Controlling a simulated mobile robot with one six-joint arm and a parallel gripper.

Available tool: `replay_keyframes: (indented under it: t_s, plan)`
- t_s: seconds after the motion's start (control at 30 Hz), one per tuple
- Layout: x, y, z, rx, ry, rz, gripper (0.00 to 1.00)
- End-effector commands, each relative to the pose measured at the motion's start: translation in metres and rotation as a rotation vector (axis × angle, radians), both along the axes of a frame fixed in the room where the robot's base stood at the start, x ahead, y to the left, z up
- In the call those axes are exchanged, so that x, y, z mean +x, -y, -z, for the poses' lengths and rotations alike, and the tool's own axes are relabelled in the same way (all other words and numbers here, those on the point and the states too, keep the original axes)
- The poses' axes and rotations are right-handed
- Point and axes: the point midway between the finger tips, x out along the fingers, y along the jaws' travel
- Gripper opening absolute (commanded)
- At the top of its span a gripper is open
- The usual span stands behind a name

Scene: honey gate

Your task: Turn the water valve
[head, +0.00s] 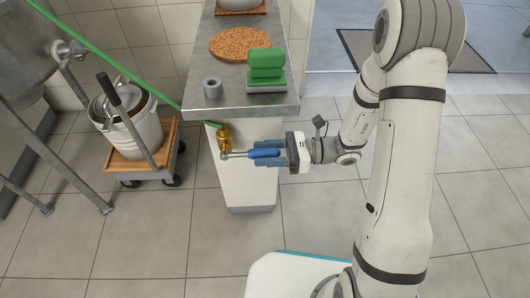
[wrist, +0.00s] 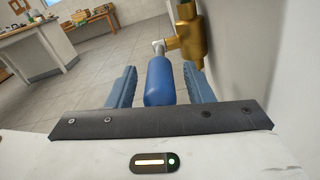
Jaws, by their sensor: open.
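The water valve has a brass body (head: 224,137) on the front of a white pedestal under a steel counter, with a green hose running up to the left from it. Its blue lever handle (head: 263,153) sticks out to the right, about level in the head view. My gripper (head: 268,153) is at the handle. In the wrist view the blue handle (wrist: 160,82) lies between the two open blue fingers (wrist: 156,88), with a gap visible on each side. The brass body (wrist: 190,38) stands beyond the fingertips, beside the pale pedestal wall. The handle's near end is hidden by my gripper.
On the steel counter (head: 222,97) are a green sponge stack (head: 266,66), a grey ring (head: 213,87) and a round cork mat (head: 240,44). A wooden dolly (head: 142,158) with a white bucket (head: 135,128) stands left.

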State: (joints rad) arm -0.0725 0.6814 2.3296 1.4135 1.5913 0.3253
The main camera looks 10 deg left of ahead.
Motion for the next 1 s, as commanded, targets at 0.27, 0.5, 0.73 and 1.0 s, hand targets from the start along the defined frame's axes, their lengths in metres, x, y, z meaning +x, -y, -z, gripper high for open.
replay_keyframes:
  t_s: [0.27, 0.5, 0.73, 1.0]
  plan:
    - [-0.0001, 0.0, 0.0001, 0.0, 0.0, -0.001, 0.28]
    - [-0.0002, -0.0002, 0.0002, 0.0, 0.0, -0.001, 0.08]
    - [-0.0003, -0.0003, 0.0002, -0.001, 0.0, -0.002, 0.0]
    - [0.0037, 0.0056, -0.0088, -0.033, 0.008, 0.017, 0.0]
